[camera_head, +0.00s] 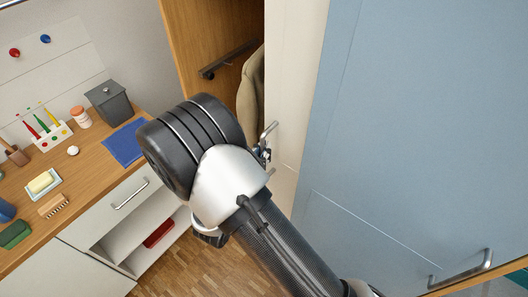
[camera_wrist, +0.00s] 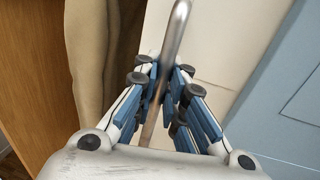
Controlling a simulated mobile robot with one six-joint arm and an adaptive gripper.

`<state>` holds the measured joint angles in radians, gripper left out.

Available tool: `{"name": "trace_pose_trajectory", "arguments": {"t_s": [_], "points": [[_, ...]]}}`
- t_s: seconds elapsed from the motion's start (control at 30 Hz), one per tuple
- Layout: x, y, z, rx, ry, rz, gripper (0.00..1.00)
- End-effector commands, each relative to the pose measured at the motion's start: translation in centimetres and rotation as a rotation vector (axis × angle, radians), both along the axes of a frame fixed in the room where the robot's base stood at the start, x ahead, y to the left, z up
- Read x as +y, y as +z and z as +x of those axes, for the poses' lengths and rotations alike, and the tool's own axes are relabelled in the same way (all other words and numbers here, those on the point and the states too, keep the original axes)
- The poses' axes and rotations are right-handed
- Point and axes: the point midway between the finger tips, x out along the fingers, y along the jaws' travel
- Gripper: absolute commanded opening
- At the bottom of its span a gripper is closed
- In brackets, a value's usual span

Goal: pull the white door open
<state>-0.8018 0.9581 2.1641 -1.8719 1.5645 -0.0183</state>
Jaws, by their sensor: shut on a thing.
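The white door (camera_head: 292,90) stands in the upper middle of the head view, left of the blue door. It is partly open: the wooden inside of the cabinet (camera_head: 205,40) and a hanging beige garment (camera_head: 250,95) show left of its edge. Its metal bar handle (camera_head: 270,130) also crosses the wrist view (camera_wrist: 178,28), in front of the white door panel (camera_wrist: 215,40). My gripper (camera_wrist: 165,82) is shut on the handle, with blue-padded fingers on either side of it. In the head view my gripper (camera_head: 262,153) is mostly hidden by my arm.
A large blue door (camera_head: 420,120) with its own handle (camera_head: 462,270) fills the right. At the left, a wooden counter (camera_head: 95,160) holds a grey bin (camera_head: 108,102), blue cloth (camera_head: 124,143) and small items. An open compartment (camera_head: 130,240) below holds a red object (camera_head: 158,233).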

Motion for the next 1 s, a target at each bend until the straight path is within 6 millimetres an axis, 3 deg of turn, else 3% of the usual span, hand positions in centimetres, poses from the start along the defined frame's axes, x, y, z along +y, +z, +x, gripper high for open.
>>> {"name": "trace_pose_trajectory", "arguments": {"t_s": [0.03,0.07,0.37,0.77,1.0], "points": [[0.2,-0.1,0.0,0.002,0.005,0.000,0.00],[0.2,-0.1,0.0,0.002,0.005,0.000,0.12],[0.1,-0.1,0.0,0.000,0.003,0.000,0.31],[0.5,0.0,-0.6,0.000,0.005,-0.001,0.31],[2.6,0.0,-4.6,0.000,0.010,-0.001,0.31]]}}
